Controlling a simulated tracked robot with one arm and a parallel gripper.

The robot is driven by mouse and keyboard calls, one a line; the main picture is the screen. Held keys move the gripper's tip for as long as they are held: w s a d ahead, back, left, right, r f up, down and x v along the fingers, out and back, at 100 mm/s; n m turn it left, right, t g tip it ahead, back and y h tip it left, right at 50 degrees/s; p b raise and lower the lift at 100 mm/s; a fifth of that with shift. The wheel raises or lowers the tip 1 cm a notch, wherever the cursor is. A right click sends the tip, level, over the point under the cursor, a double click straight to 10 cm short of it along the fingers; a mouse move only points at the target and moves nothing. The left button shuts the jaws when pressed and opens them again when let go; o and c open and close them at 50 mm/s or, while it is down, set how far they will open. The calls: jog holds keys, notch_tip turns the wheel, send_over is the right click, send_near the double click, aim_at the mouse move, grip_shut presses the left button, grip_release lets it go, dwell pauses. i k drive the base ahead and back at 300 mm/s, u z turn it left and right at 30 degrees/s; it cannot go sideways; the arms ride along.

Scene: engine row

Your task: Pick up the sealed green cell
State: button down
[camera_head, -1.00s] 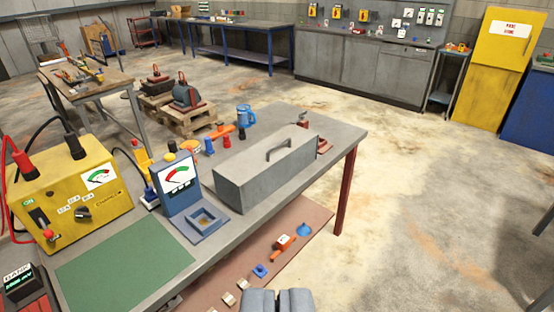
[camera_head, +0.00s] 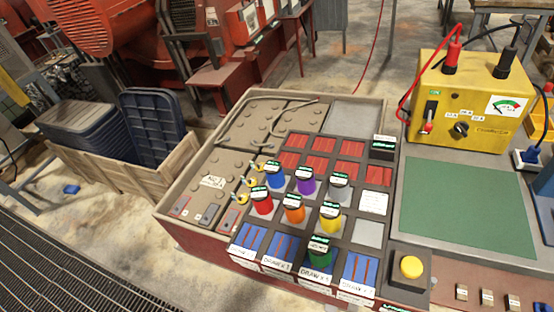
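The green cell (camera_head: 320,254) stands upright in the front row of slots of a grey and dark-red battery tray (camera_head: 185,232). It has a dark cap with a small label, too small to read, and I cannot tell a seal. Bare blue slots lie to its left and right. Behind it stand a yellow cell (camera_head: 330,219), an orange cell (camera_head: 293,210) and a red cell (camera_head: 261,204). Farther back are a blue cell (camera_head: 275,177), a purple cell (camera_head: 306,183) and a grey cell (camera_head: 339,188). My gripper is not visible now.
A yellow charger (camera_head: 465,105) with red and black leads stands behind a green mat (camera_head: 468,210) at right. A yellow push button (camera_head: 411,267) is beside the tray's front right. A wooden crate (camera_head: 125,178) with dark bins is at left.

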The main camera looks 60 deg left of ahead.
aim_at(320, 244)
jog(key=z, duration=0.15)
jog(key=k, duration=2.2)
jog(key=u, duration=0.55)
jog(key=i, duration=1)
jog(key=z, duration=0.1)
